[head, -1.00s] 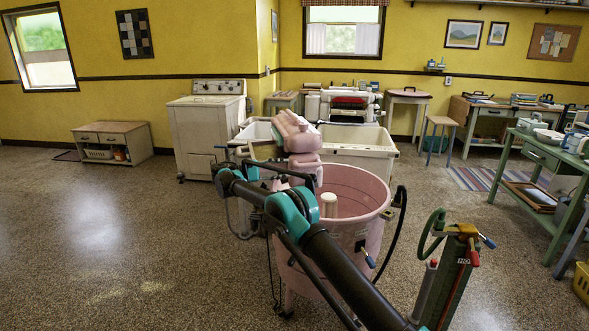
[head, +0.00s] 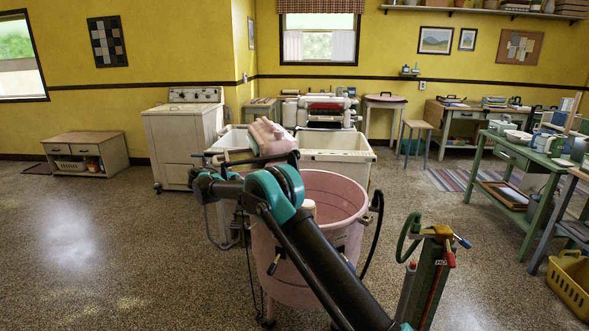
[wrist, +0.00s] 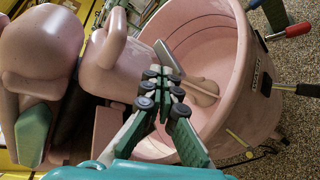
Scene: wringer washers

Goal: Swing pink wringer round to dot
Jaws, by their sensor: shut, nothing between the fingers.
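The pink wringer (head: 270,138) stands over the back left rim of the round pink tub (head: 348,195) in the head view. My arm hides its lower part. In the wrist view the wringer's rounded pink body (wrist: 40,50) fills the left, beside a pink post with a curved handle (wrist: 112,38). The open tub (wrist: 222,50) is on the right. My gripper (wrist: 163,92) is shut and empty, with its tips in front of the post and the tub rim. I cannot tell whether they touch. My gripper is hidden in the head view. I cannot make out a dot.
A green stand with coloured handles (head: 432,270) is at front right, near a green table (head: 535,155). The floor at left is clear.

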